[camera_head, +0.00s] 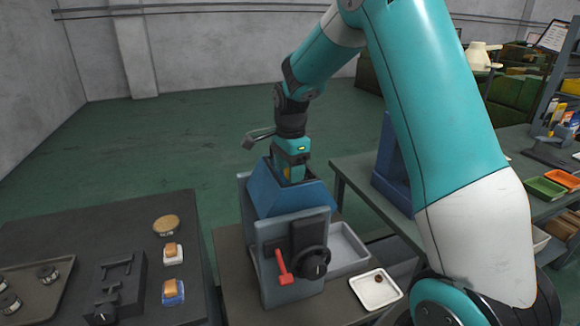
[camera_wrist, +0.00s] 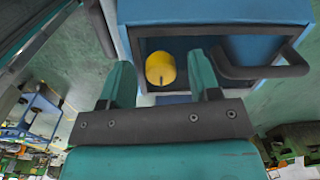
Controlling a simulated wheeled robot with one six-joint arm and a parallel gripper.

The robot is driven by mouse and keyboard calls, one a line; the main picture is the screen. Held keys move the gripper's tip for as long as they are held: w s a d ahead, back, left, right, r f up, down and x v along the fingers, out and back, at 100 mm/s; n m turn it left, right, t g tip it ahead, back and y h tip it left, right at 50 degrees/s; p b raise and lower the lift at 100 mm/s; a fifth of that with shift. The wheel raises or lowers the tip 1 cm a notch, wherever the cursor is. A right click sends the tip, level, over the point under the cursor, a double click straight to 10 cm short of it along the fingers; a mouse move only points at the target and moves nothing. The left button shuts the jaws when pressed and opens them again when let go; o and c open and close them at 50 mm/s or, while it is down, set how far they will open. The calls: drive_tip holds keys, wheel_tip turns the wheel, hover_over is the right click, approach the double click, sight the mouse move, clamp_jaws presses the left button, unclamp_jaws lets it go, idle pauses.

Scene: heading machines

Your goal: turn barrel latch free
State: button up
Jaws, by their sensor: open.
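A blue machine housing (camera_head: 290,198) with a grey front plate (camera_head: 272,235) stands on a low bench. Its front carries a black round knob (camera_head: 313,263) and a red lever (camera_head: 283,268) pointing up and left. In the wrist view, a yellow cylinder (camera_wrist: 160,69) with a dark slot sits in the recess of the blue housing (camera_wrist: 215,12). I cannot tell for sure which part is the barrel latch. My gripper (camera_head: 292,176) points down at the top of the housing, its tips partly hidden. In the wrist view my gripper (camera_wrist: 159,64) is open, with the cylinder between its finger lines, apparently ungripped.
A dark bar handle (camera_wrist: 262,70) juts beside the recess, close to the right finger. A grey bin (camera_head: 345,250) and a white tray (camera_head: 376,289) with a small brown part lie right of the machine. A dark table (camera_head: 75,235) with several parts stands left.

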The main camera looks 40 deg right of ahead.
drive_tip(key=c, duration=0.9)
drive_tip(key=shift+c, duration=0.2)
drive_tip(key=n, duration=0.4)
drive_tip(key=shift+n, duration=0.4)
drive_tip(key=n, duration=0.4)
drive_tip(key=shift+d, duration=0.1)
drive_tip(key=n, duration=0.5)
drive_tip(key=shift+n, duration=2.1)
